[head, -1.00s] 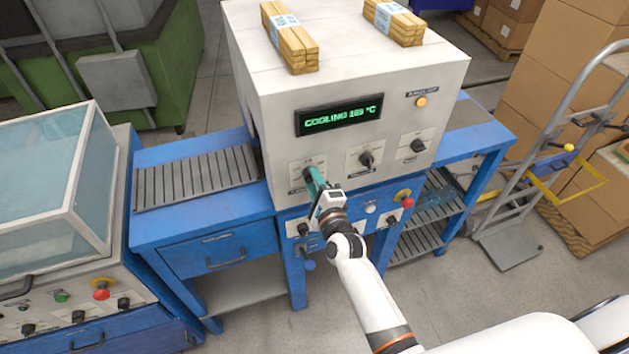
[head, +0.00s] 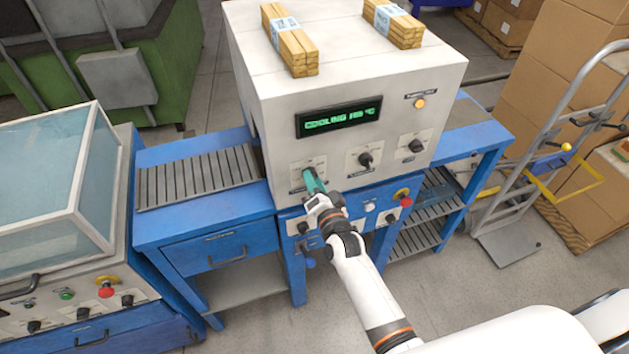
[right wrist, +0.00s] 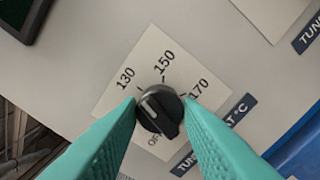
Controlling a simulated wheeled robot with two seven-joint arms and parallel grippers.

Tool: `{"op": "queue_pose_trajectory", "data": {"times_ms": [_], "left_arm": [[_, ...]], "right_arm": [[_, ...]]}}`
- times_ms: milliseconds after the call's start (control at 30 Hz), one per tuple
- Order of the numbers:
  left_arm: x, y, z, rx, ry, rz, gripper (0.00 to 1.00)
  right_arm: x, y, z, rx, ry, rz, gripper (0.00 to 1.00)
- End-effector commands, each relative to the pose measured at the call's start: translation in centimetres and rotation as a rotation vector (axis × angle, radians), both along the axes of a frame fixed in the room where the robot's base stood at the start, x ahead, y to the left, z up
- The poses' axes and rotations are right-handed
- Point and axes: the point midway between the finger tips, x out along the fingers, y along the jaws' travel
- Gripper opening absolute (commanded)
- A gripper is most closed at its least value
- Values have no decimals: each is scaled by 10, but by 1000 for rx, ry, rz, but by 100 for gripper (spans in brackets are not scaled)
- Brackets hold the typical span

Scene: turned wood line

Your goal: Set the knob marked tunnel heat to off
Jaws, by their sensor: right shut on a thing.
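The tunnel heat knob (right wrist: 161,112) is black with a white pointer line, on a pale plate (right wrist: 120,98) marked 130, 150, 170 and OFF. My right gripper (head: 313,182) reaches this knob, the left one of the upper row on the white machine. Its teal fingers are shut on the knob's two sides, as the right wrist view also shows (right wrist: 160,104). My left gripper is out of view.
The white machine (head: 270,110) has a green display (head: 339,116) reading COOLING, its number blurred. Two more knobs (head: 366,160) (head: 416,147) sit to the right. A red stop button (head: 407,202) is below. Wood bundles (head: 290,42) lie on top.

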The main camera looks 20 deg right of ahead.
Motion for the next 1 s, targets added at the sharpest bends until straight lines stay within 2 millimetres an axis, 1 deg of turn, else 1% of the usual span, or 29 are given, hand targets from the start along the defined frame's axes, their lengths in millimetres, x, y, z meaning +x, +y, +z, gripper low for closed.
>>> {"op": "queue_pose_trajectory", "data": {"times_ms": [500, 1000], "left_arm": [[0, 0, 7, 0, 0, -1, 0], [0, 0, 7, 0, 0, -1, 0]], "right_arm": [[0, 0, 0, -489, -15, -1, 9], [0, 1, -1, -961, -32, 0, 9]]}}
